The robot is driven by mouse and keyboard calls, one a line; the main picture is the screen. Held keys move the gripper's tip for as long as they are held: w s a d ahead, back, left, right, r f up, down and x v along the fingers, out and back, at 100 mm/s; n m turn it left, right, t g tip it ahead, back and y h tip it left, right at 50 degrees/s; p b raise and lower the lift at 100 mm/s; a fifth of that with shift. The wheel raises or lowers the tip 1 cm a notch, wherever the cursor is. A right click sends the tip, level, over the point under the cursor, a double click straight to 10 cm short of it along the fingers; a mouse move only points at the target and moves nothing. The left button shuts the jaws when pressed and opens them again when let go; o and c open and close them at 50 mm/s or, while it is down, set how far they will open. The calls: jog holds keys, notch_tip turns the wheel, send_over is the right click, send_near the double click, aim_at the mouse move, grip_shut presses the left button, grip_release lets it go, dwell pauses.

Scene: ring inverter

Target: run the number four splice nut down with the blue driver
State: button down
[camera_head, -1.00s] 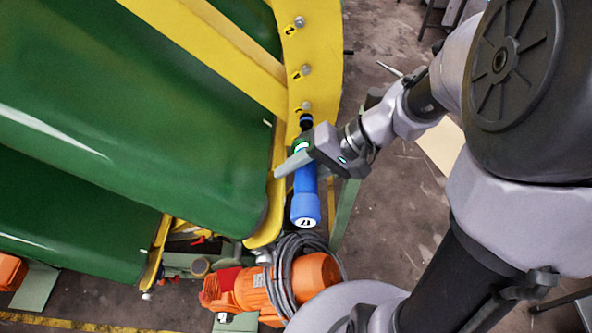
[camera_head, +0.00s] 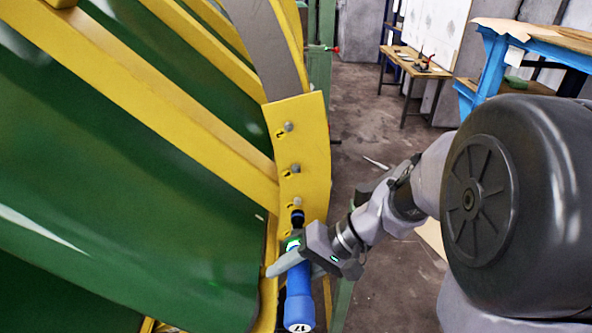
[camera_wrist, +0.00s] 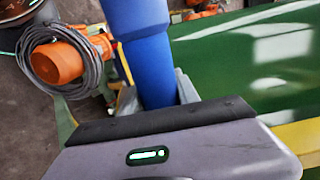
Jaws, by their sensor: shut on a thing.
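The blue driver (camera_head: 299,290) hangs in my gripper (camera_head: 291,257), its end marked 17 toward the bottom of the head view and its black socket (camera_head: 298,217) toward the top. My gripper is shut around the driver's body. The wrist view also shows the blue driver (camera_wrist: 140,45) between the jaws. The yellow splice plate (camera_head: 308,140) carries a row of nuts: an upper one (camera_head: 288,127), a middle one (camera_head: 296,169) and a lower one (camera_head: 298,202). The socket is close to the lower nut; I cannot tell whether they touch. The number labels are too small to read surely.
Green drum panels (camera_head: 120,190) with yellow ribs fill the left. An orange motor with coiled grey cable (camera_wrist: 62,60) shows in the wrist view. A blue-framed bench (camera_head: 490,75) and a wooden table (camera_head: 418,65) stand at the back right. Floor right of the plate is mostly clear.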

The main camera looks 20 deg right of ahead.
jog(key=shift+r, duration=0.15)
jog(key=s+a+r+p, duration=0.1)
jog(key=s+r+p, duration=0.2)
jog(key=r+p, duration=0.6)
jog(key=shift+s+a+r, duration=0.2)
jog(key=shift+a+r, duration=0.05)
jog(key=shift+r, duration=0.05)
jog(key=w+d+b, duration=0.1)
jog(key=w+d, duration=0.1)
jog(key=w, duration=0.4)
jog(key=shift+w+d+r, duration=0.1)
jog(key=shift+w+d, duration=0.1)
jog(key=shift+w, duration=0.4)
jog(key=shift+w+d, duration=0.15)
jog(key=shift+w, duration=0.4)
dwell(2.1)
dwell(0.5)
